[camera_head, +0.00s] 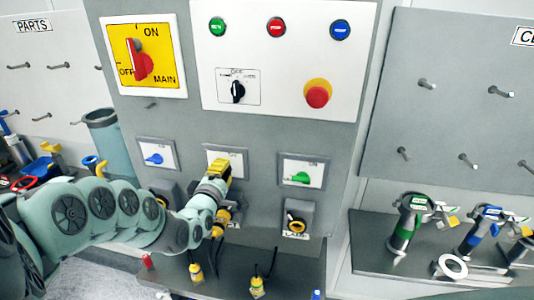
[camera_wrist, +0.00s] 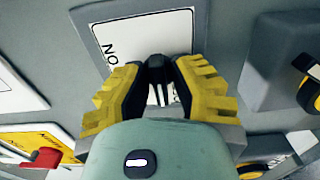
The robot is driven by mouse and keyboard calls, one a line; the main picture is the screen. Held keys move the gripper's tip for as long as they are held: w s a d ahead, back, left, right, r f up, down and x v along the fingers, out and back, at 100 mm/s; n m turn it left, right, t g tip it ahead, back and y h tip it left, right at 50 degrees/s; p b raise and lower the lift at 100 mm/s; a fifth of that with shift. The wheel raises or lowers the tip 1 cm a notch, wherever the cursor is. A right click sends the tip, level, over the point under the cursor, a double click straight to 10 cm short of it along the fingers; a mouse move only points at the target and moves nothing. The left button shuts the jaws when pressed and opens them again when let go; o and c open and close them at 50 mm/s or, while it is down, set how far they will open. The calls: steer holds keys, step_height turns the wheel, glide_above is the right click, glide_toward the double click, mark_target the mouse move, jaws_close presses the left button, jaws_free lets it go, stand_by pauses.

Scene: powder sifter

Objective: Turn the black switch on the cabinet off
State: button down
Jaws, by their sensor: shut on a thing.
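The grey cabinet (camera_head: 178,118) stands straight ahead in the head view. On its lower part is a row of three white switch plates. The middle plate (camera_head: 237,158) is partly covered by my gripper (camera_head: 218,168), which has yellow fingers. In the wrist view, my gripper (camera_wrist: 157,78) is shut on the black switch (camera_wrist: 155,64), in front of a white plate (camera_wrist: 140,38) with "ON" lettering. The switch sits between the two yellow fingers. Its handle is mostly hidden, so its exact angle cannot be told. In the head view the switch is hidden behind the gripper.
A blue switch (camera_head: 154,159) is left of my gripper and a green switch (camera_head: 299,178) is right. Above are a red main switch (camera_head: 138,60), a black selector knob (camera_head: 238,91) and a red push button (camera_head: 317,95). Below the row are sockets (camera_head: 297,221) and hanging yellow plugs (camera_head: 257,287).

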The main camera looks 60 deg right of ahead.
steer(key=shift+w+f, duration=0.1)
steer(key=shift+w, duration=0.05)
steer(key=c, duration=1.2)
jaws_free()
steer(key=shift+c, duration=0.2)
steer(key=shift+o, duration=1.1)
steer(key=shift+d, duration=0.1)
steer(key=shift+r, duration=0.2)
